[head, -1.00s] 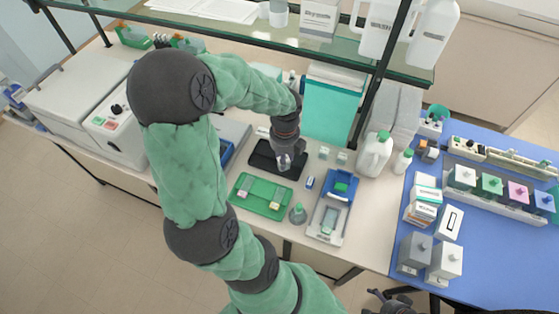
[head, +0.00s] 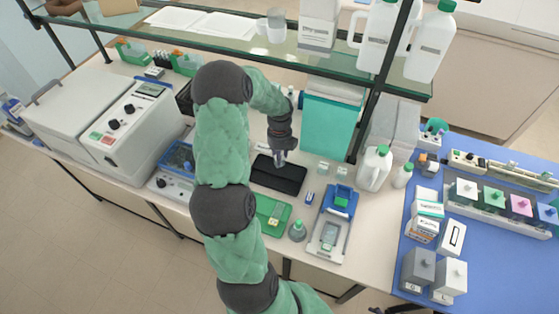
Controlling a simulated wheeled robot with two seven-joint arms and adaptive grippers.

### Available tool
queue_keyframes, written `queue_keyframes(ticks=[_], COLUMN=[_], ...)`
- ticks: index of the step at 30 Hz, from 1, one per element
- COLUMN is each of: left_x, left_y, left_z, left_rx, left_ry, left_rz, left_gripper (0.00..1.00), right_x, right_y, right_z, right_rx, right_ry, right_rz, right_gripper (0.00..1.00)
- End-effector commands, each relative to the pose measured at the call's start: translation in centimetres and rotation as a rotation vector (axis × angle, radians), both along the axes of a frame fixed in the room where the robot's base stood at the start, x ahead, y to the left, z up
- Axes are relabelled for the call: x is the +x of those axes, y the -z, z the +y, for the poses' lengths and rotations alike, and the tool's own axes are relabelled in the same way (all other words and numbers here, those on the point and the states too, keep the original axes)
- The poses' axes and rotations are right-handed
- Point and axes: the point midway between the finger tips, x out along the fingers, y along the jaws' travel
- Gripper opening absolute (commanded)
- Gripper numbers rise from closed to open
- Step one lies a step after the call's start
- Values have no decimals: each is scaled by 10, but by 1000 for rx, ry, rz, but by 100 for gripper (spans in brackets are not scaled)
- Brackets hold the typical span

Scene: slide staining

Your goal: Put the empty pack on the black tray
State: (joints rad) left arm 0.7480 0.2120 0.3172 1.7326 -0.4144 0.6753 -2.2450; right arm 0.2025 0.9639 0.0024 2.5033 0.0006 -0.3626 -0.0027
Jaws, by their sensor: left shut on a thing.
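The black tray (head: 270,181) lies flat on the pale bench in the middle of the head view, with nothing visible lying on it. My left gripper (head: 280,159) points down at the tray's back edge in the picture, appearing above it. It is shut on a small greyish thing, which I take to be the empty pack; the fingers hide most of it. Only a dark bit of my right gripper (head: 376,310) shows at the bottom edge, too little to tell its state.
A green tray (head: 286,222) lies in front of the black tray, partly behind my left arm. A teal box (head: 328,122) stands behind. The glass shelf (head: 290,60) overhangs the back.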

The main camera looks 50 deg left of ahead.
Motion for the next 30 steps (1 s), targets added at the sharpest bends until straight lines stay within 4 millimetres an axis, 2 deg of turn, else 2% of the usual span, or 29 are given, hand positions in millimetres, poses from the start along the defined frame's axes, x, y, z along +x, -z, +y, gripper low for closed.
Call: queue_keyframes(ticks=[5, 9, 12, 23, 24, 25, 26, 30], left_x=[4, 3, 3, 3, 3, 3, 3, 3], left_y=[10, 30, 38, 41, 41, 41, 41, 40], left_z=[6, 5, 5, 5, 5, 5, 5, 5], left_rx=[-1, -2, 0, 0, 0, 0, 0, 0], left_ry=[-1, 0, 1, 0, 0, 0, 0, 0], left_rz=[1, 2, 0, 0, 0, 0, 0, 0], left_gripper=[0, 0, 0, 0, 41, 49, 56, 56], right_x=[0, 0, 0, 0, 0, 0, 0, 0], right_y=[1, 4, 5, 6, 6, 6, 6, 6], right_z=[0, 0, 0, 0, 0, 0, 0, 0], right_rx=[0, 0, 0, 0, 0, 0, 0, 0], right_ry=[0, 0, 0, 0, 0, 0, 0, 0], right_rz=[0, 0, 0, 0, 0, 0, 0, 0], right_gripper=[100, 100, 100, 100, 100, 100, 100, 100])
